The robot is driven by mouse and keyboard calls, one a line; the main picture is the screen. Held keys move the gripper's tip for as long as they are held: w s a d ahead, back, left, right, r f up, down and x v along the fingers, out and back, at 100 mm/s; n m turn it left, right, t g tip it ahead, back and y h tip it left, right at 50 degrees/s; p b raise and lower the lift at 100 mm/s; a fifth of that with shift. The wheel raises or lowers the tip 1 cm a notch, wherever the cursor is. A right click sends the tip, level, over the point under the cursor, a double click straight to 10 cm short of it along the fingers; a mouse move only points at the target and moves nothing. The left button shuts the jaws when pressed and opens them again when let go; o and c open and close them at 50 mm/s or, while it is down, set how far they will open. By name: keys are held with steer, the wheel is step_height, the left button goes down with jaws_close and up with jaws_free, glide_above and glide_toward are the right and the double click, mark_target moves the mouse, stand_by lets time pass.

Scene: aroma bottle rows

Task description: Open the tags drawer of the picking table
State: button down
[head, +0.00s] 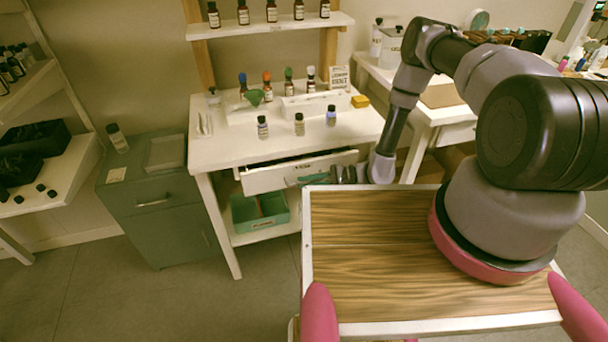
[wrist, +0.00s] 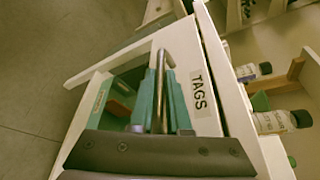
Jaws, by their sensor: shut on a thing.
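The tags drawer (head: 270,180) is at the front of the white picking table (head: 225,150). A dark gap shows above its front, so it stands partly pulled out. In the wrist view its white front carries a TAGS label (wrist: 198,92) beside a metal bar handle (wrist: 165,58). My gripper (head: 303,180) is at the right part of the drawer front. In the wrist view the green fingers of my gripper (wrist: 160,95) are shut around the handle. The drawer's inside is mostly hidden.
A green crate (head: 237,217) sits on the shelf below the drawer. Several bottles stand on the table, such as a dark-capped one (head: 263,128). A green cabinet (head: 150,215) is at the left. My wood-topped base is close in front of the table.

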steer(key=s+d, duration=0.4)
steer(key=s, duration=1)
steer(key=c, duration=0.9)
jaws_free()
steer(key=shift+d, duration=0.15)
steer(key=v, duration=1)
steer(key=shift+d+r, duration=0.1)
steer(key=shift+d, duration=0.2)
